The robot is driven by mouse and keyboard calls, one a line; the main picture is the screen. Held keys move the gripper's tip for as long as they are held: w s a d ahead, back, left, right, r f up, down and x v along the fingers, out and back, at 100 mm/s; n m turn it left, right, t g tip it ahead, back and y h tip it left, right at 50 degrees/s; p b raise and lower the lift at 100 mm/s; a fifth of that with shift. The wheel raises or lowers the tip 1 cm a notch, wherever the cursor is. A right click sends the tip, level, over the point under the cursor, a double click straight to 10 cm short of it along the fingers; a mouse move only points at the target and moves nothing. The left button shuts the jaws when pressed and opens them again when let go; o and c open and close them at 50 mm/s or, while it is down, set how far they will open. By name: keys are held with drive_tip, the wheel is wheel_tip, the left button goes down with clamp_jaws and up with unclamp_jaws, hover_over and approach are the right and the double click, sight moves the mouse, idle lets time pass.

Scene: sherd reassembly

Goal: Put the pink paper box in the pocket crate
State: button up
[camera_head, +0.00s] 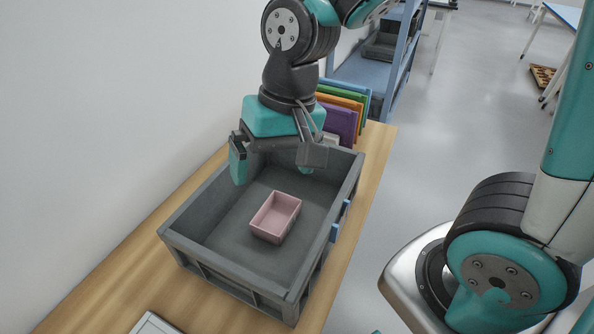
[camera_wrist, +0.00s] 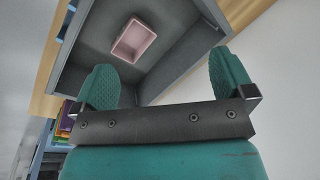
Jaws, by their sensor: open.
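The pink paper box (camera_head: 275,217) is a small open-topped box lying on the floor of a grey crate (camera_head: 213,262). In the wrist view the pink box (camera_wrist: 134,41) shows beyond the fingertips, inside the grey crate (camera_wrist: 75,79). My gripper (camera_head: 271,168) is open and empty, above the far end of the crate and apart from the box. Its two teal fingers also show in the wrist view (camera_wrist: 163,80). I cannot tell from a label whether this crate is the pocket crate.
The crate stands on a wooden table (camera_head: 101,271) beside a white wall. Coloured folders (camera_head: 343,110) stand behind the crate. A blue shelf rack (camera_head: 389,57) is farther back. A pale object (camera_head: 154,324) shows at the bottom edge. Open floor lies to the right.

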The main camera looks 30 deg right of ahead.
drive_tip(key=s+r+n+y, duration=0.1)
drive_tip(key=s+r+n, duration=0.4)
drive_tip(key=s+n, duration=0.2)
drive_tip(key=shift+s+a+n, duration=0.3)
drive_tip(key=shift+s+n, duration=0.1)
drive_tip(key=shift+s, duration=0.3)
